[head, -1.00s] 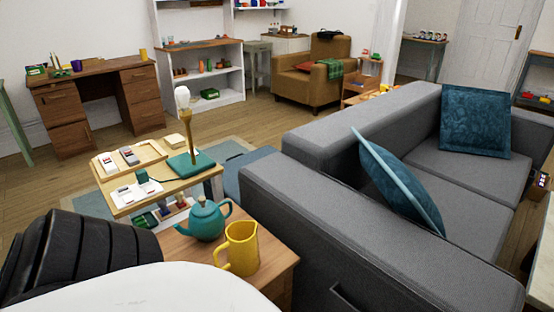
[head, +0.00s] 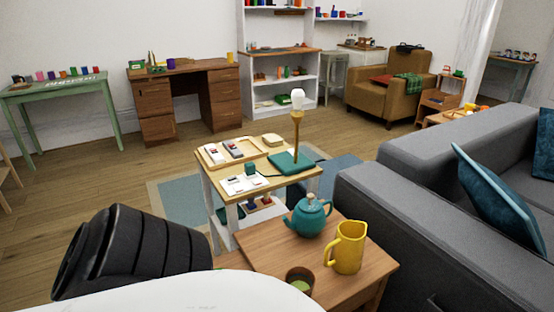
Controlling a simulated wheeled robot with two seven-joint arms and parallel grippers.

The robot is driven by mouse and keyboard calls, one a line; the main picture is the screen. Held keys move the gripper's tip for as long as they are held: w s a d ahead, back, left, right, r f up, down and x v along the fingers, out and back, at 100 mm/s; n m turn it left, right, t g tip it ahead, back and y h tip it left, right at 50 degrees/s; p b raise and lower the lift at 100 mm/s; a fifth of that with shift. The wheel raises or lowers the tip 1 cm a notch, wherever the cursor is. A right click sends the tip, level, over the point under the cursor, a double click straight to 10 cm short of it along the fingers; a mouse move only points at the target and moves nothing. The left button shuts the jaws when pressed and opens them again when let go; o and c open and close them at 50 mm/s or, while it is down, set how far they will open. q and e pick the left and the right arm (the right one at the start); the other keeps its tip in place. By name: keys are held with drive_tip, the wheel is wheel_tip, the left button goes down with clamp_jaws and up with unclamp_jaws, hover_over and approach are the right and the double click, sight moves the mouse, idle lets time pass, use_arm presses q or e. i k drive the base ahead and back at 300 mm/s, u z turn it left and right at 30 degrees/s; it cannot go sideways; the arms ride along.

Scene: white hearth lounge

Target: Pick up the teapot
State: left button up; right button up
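A teal teapot (head: 308,218) with a tan lid knob stands upright on a small wooden side table (head: 262,255). Its spout points left and its handle is at the right. A yellow pitcher (head: 347,248) stands close in front of it to the right. A small brown cup with green contents (head: 299,280) stands at the table's near edge, partly cut off by my white body. A dark ribbed part of my own arm shows at lower left. Neither gripper is in view.
A low table (head: 228,183) with trays and a lamp (head: 297,128) stands just behind the teapot. A grey sofa (head: 400,215) borders the side table on the right. Open wooden floor (head: 110,185) lies to the left. A desk (head: 185,85) and a green table (head: 60,88) stand farther back.

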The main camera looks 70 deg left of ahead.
sight(306, 225)
drive_tip(key=u, duration=0.8)
drive_tip(key=i, duration=0.45)
drive_tip(key=u, duration=0.05)
